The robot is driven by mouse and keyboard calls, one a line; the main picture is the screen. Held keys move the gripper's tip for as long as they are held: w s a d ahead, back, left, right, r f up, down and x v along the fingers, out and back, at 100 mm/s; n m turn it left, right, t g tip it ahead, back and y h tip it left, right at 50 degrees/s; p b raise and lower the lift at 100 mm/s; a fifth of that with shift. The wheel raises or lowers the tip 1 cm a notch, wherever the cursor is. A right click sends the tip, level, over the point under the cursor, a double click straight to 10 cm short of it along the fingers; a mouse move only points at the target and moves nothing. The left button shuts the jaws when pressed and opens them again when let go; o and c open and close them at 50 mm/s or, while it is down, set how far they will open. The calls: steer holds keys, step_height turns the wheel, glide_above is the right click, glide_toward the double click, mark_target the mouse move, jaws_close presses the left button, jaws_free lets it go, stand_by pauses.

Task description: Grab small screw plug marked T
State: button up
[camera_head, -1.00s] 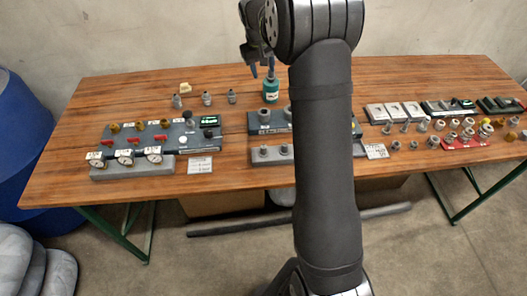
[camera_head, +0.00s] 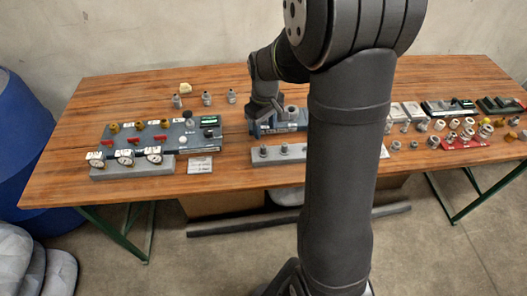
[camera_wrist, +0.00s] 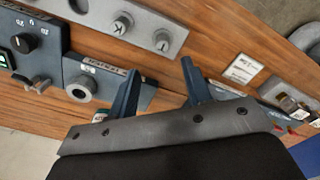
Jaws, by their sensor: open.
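My gripper (camera_head: 264,112) is open and empty, low over the blue-grey block (camera_head: 284,127) at the middle of the table. In the wrist view its two dark fingers (camera_wrist: 160,78) stand apart, with bare wood between them. The block shows beside the left finger, with a round ringed fitting (camera_wrist: 80,88) on it. A grey strip (camera_wrist: 142,30) carries two round metal plugs, one (camera_wrist: 122,24) and another (camera_wrist: 162,40), both apart from the fingers. They also show in the head view, one (camera_head: 263,151) and another (camera_head: 284,149). I cannot read a T on any plug.
A gauge panel (camera_head: 150,138) stands at the left, and a white card (camera_head: 199,164) lies beside it. Three metal fittings (camera_head: 206,98) stand behind. Many small fittings and a red tray (camera_head: 462,143) sit at the right. My arm hides part of the table's middle.

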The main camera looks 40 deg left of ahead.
mark_target(264, 146)
steer(key=f, duration=0.8)
steer(key=shift+s+f, duration=0.2)
steer(key=shift+f, duration=0.2)
steer(key=shift+c, duration=0.5)
jaws_close()
